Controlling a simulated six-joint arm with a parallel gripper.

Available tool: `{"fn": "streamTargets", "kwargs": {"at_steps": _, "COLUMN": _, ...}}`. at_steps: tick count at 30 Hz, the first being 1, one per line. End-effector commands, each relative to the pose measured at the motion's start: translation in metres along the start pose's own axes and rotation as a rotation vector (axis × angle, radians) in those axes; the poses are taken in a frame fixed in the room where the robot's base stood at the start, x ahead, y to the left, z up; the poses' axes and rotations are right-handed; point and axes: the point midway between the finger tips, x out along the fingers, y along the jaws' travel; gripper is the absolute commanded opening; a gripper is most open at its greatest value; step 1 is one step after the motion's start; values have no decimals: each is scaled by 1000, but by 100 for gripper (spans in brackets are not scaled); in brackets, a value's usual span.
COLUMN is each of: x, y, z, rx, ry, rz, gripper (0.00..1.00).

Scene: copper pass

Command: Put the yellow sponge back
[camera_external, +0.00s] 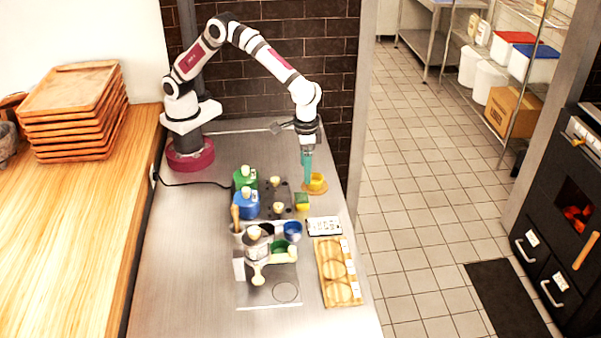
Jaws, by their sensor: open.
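My gripper (308,178) points down on the right side of the steel counter, with its teal fingers open. A small yellow thing (318,182) stands on a round orange-brown base (319,191) right at the fingertips. I cannot tell if the fingers touch it. A yellow block with a green top (302,202), which looks like the sponge, sits just nearer the camera, below the gripper in the picture and apart from it.
Green (245,178) and blue (245,205) containers stand to the left. A dark holder (278,196) lies between. A blue cup (292,230), a white labelled tray (324,226), a wooden board (338,272) and a metal pot (257,247) are nearer. The counter's left side is clear.

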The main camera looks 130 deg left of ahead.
Motion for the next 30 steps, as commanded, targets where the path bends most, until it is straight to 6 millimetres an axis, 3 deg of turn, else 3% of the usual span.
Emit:
{"fn": "streamTargets", "kwargs": {"at_steps": 2, "x": -17, "y": -5, "z": 9, "rx": 49, "ry": 6, "rz": -2, "gripper": 87}}
{"fn": "streamTargets", "kwargs": {"at_steps": 4, "x": -46, "y": -21, "z": 32, "rx": 171, "ry": 14, "rz": -14, "gripper": 87}}
{"fn": "streamTargets", "kwargs": {"at_steps": 6, "x": -78, "y": -50, "z": 71, "rx": 361, "ry": 21, "rz": -37, "gripper": 87}}
{"fn": "streamTargets", "kwargs": {"at_steps": 9, "x": -110, "y": -104, "z": 135, "rx": 666, "ry": 26, "rz": -77, "gripper": 87}}
{"fn": "streamTargets", "kwargs": {"at_steps": 12, "x": -116, "y": -158, "z": 193, "rx": 944, "ry": 22, "rz": -118, "gripper": 87}}
{"fn": "streamTargets", "kwargs": {"at_steps": 15, "x": -107, "y": -198, "z": 230, "rx": 1142, "ry": 12, "rz": -151, "gripper": 87}}
{"fn": "streamTargets", "kwargs": {"at_steps": 19, "x": -98, "y": -219, "z": 249, "rx": 1258, "ry": 3, "rz": -169, "gripper": 87}}
{"fn": "streamTargets", "kwargs": {"at_steps": 30, "x": -97, "y": -220, "z": 250, "rx": 1266, "ry": 0, "rz": -170, "gripper": 87}}
